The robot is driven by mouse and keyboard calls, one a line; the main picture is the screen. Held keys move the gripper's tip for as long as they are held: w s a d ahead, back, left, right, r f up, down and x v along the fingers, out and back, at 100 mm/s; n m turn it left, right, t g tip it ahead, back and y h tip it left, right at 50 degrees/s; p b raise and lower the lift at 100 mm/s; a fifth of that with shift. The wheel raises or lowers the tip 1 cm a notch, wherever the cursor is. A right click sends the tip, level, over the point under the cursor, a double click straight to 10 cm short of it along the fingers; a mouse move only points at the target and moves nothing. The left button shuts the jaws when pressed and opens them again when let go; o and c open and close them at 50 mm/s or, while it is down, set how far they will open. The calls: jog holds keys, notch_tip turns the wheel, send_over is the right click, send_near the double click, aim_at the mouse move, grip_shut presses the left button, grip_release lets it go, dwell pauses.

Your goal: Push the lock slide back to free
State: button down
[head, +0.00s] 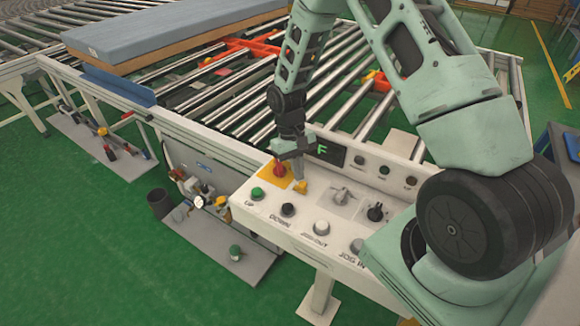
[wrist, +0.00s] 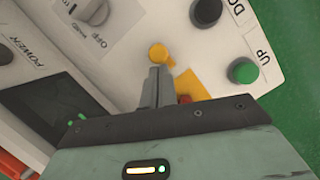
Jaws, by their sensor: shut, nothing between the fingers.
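The lock slide appears to be the small yellow knob (head: 302,188) on the white control panel (head: 330,245). In the wrist view the yellow knob (wrist: 158,53) sits just beyond my fingertips. My gripper (head: 297,181) points down at the panel, with its fingers together and empty. In the wrist view my gripper (wrist: 156,72) is beside the knob; I cannot tell whether it touches. The red emergency button (head: 278,168) stands on a yellow plate (head: 267,178) close to the fingers. My fingers and gripper body hide part of this plate in the wrist view.
The green UP button (head: 257,194) and black DOWN button (head: 288,210) are near my gripper. A rotary switch (head: 341,196) and a dark display (head: 328,152) with a green F are also close. A blue mattress (head: 170,32) lies on the roller conveyor behind.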

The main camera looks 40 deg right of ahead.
jog(key=shift+s+d, duration=0.1)
jog(key=shift+s, duration=0.15)
jog(key=shift+w+r+p, duration=0.1)
jog(key=shift+r+p, duration=0.35)
jog(key=shift+r, duration=0.1)
jog(key=p+v, duration=0.6)
jog(key=v, duration=0.3)
jog(key=shift+w, duration=0.25)
jog(key=shift+f, duration=0.1)
